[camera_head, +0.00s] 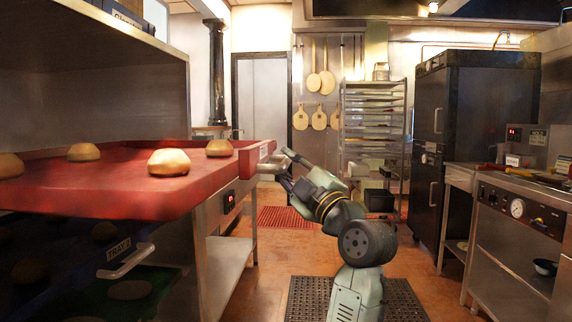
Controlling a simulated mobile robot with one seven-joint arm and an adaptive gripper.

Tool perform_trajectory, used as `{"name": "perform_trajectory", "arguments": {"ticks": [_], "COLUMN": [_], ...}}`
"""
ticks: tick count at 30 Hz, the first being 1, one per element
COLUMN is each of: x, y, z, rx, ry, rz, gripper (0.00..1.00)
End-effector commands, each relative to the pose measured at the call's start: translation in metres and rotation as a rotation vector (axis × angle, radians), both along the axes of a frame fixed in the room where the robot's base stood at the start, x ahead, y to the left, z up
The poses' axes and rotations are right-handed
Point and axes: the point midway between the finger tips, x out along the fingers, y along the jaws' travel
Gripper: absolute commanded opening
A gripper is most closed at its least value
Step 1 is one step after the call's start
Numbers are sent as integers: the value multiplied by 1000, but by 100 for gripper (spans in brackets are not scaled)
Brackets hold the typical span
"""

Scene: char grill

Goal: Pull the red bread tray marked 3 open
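The red bread tray (110,195) extends out of the cabinet on the left, with several round buns (169,162) on it. A small pale label (266,149) is on its right-hand face, too small to read. My gripper (285,160) is at that face, beside the label and next to a grey bar that looks like the tray's handle (268,168). The fingers are small and overlap the bar, so I cannot tell whether they are closed on it.
Below is a green tray (145,290) labelled TRAY 2, with a metal handle (126,262). A steel counter (228,255) stands behind it. A rack (373,120), black oven (465,130) and grill counter (520,220) are to the right. Floor with mats lies between.

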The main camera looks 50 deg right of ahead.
Motion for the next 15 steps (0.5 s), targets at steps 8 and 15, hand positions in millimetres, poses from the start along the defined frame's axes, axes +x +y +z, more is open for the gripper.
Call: {"name": "perform_trajectory", "arguments": {"ticks": [8,15], "x": [-41,-85], "y": [7,17], "z": [-18,-37], "rx": [1,1], "ry": [-2,-1], "rz": [-5,-5], "gripper": [23,23]}}
